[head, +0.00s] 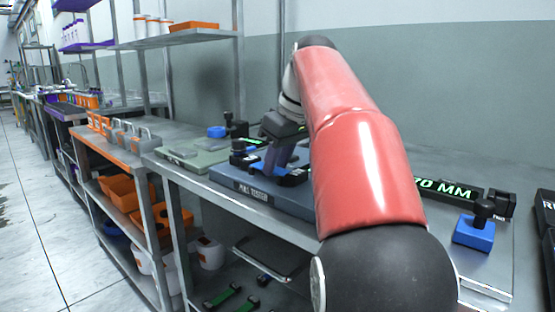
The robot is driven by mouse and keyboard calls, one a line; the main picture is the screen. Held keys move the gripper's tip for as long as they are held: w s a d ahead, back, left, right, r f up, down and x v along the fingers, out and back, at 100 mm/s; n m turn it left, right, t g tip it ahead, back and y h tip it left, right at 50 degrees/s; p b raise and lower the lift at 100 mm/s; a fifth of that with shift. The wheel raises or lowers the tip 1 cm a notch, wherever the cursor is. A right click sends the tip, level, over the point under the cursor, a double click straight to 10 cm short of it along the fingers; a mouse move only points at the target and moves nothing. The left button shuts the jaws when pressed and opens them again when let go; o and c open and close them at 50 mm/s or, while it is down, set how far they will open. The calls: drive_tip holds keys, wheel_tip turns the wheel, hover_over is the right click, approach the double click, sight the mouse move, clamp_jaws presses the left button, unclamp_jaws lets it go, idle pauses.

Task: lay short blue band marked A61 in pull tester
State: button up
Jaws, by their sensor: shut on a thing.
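The pull tester (253,192) is a dark blue-grey slab with its name on the front edge, lying on the bench with blue and black clamp parts (241,158) on top. My gripper (279,160) reaches down over the tester, shut, its fingers low among these clamp parts. The short blue band is mostly hidden at my fingers and blends with the blue clamp parts. I cannot read the mark A61, nor tell whether the band touches the tester's bed.
A grey-green board (190,153) lies left of the tester. A green "70 MM" display (447,188) and a blue block with a black knob (474,232) stand at right. Shelves with orange bins (127,190) are at left. My red arm hides the bench middle.

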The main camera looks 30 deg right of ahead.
idle(0.3)
drive_tip(key=o, duration=1.1)
drive_tip(key=shift+c, duration=0.2)
